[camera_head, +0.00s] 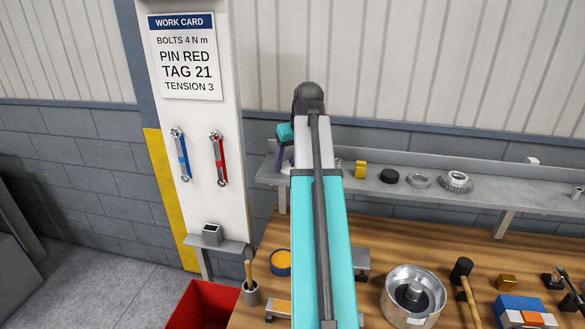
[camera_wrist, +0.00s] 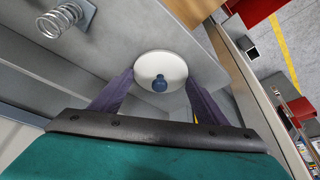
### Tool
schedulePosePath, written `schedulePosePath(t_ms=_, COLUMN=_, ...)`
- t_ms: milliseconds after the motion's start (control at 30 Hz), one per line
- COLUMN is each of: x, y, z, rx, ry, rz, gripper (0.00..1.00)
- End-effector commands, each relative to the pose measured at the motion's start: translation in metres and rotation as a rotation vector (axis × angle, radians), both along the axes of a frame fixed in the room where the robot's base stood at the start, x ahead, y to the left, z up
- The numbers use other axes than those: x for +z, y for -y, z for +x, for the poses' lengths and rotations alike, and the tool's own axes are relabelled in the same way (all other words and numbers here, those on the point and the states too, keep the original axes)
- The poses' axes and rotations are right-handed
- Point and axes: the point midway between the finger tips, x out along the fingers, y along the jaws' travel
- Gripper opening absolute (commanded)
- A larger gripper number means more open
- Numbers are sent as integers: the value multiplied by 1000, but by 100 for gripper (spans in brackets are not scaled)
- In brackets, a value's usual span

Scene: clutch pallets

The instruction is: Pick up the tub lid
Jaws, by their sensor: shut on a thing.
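In the head view my gripper (camera_head: 284,160) is at the left end of the grey wall shelf, largely hidden by my arm; the lid is not clear there. I cannot tell whether the lid touches the shelf. A blue round tub with orange contents (camera_head: 281,262) stands on the bench below.
The grey shelf (camera_head: 405,190) carries a yellow piece (camera_head: 360,169), a black puck (camera_head: 389,177) and a gear (camera_head: 456,182). A spring (camera_wrist: 67,20) shows in the wrist view. The wooden bench holds a metal pot (camera_head: 399,305) and a mallet (camera_head: 462,270). A red bin (camera_head: 205,305) stands left.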

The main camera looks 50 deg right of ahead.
Motion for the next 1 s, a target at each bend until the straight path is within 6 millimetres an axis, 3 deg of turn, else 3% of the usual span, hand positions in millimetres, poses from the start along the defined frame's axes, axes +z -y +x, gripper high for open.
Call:
schedulePosePath(t_ms=367, x=5, y=0, z=0, rx=0, ry=0, rz=0, gripper=47)
schedulePosePath(t_ms=833, x=39, y=0, z=1, rx=0, ry=0, rz=0, gripper=47)
schedulePosePath(t_ms=1000, x=37, y=-11, z=-11, rx=0, ry=0, rz=0, gripper=47)
